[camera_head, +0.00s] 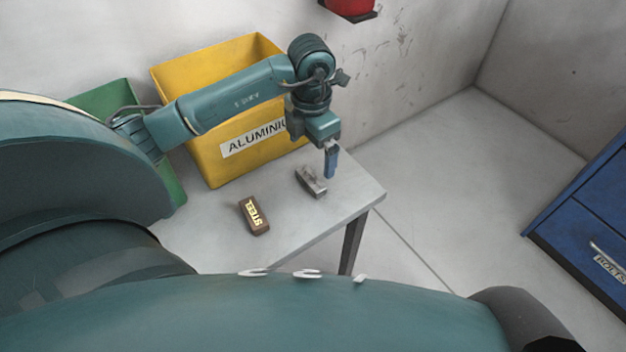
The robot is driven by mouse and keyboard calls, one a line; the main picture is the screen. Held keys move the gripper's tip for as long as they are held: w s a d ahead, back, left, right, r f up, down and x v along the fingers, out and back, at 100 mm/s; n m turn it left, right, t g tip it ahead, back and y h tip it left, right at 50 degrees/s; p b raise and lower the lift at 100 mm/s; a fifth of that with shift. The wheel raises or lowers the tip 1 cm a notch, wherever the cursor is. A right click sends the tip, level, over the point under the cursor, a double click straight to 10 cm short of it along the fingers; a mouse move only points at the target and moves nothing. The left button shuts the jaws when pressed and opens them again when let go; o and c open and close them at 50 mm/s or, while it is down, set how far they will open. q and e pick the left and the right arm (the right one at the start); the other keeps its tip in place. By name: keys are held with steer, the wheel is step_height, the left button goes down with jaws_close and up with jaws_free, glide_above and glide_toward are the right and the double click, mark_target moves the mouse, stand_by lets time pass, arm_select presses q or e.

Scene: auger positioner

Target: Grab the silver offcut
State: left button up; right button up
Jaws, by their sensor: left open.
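The silver offcut (311,182) is a small grey metal block lying on the table near its right end. My left gripper (330,164) points down beside the offcut, at its upper right in the picture. Its blue finger shows close to the block and it is open and empty. Whether the finger touches the block cannot be told. The second finger is hidden. My right gripper does not show.
A brown block marked STEEL (254,216) lies left of the offcut on the grey table (220,245). A yellow ALUMINIUM bin (210,150) and a green bin (176,182) stand behind. A blue drawer cabinet (590,215) is at the right.

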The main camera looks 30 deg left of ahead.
mark_target(313, 173)
arm_select(q)
step_height(313, 173, down, 2)
steer(key=shift+f, duration=0.2)
steer(key=f, duration=0.1)
steer(key=f+b, duration=0.1)
steer(key=f, duration=0.3)
steer(key=shift+s+d+f, duration=0.1)
steer(key=shift+d, duration=0.15)
steer(key=c, duration=1.3)
